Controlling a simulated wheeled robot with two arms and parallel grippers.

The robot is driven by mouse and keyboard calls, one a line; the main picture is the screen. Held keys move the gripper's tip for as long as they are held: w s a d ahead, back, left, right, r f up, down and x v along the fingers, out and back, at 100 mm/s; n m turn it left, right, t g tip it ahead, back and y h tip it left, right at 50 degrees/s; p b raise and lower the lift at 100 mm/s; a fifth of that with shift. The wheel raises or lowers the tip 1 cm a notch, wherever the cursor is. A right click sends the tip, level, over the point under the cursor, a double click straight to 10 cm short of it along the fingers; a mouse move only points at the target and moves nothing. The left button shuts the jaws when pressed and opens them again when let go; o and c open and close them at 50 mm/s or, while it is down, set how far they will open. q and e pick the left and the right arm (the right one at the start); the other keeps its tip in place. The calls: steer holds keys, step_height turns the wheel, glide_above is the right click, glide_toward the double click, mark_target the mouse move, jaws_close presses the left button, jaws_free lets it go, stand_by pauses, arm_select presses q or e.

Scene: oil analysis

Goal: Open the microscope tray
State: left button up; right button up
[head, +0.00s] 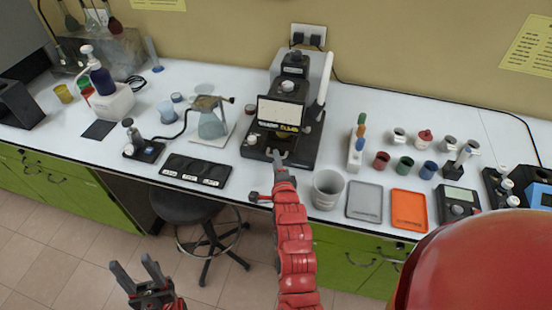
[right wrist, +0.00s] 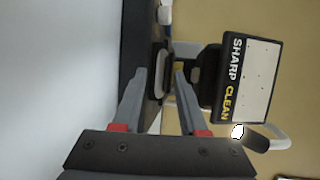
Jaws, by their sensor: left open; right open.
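The microscope (head: 292,98) is a black instrument at the back middle of the white bench, with a pale label plate on its front. The plate also shows in the right wrist view (right wrist: 247,82), reading "SHARP CLEAN". My right gripper (head: 277,158) is at the front of the microscope's base, below the plate. In the right wrist view its fingers (right wrist: 163,82) are apart, with a small dark part with a pale rim (right wrist: 160,72) of the microscope just beyond and between the tips. I cannot tell contact or how far the tray is out. My left gripper (head: 138,280) is open and empty, low over the floor in front of the bench.
Left of the microscope are a black labelled strip (head: 197,171) and a flask (head: 211,122). To the right stand a grey cup (head: 327,188), a grey tray (head: 364,200), an orange tray (head: 409,209) and several small jars. A black stool (head: 187,206) stands below the bench.

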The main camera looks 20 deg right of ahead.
steer(key=shift+w+d+f, duration=0.1)
steer(key=shift+w+f, duration=0.05)
steer(key=shift+w, duration=0.2)
jaws_close()
stand_by(1.3)
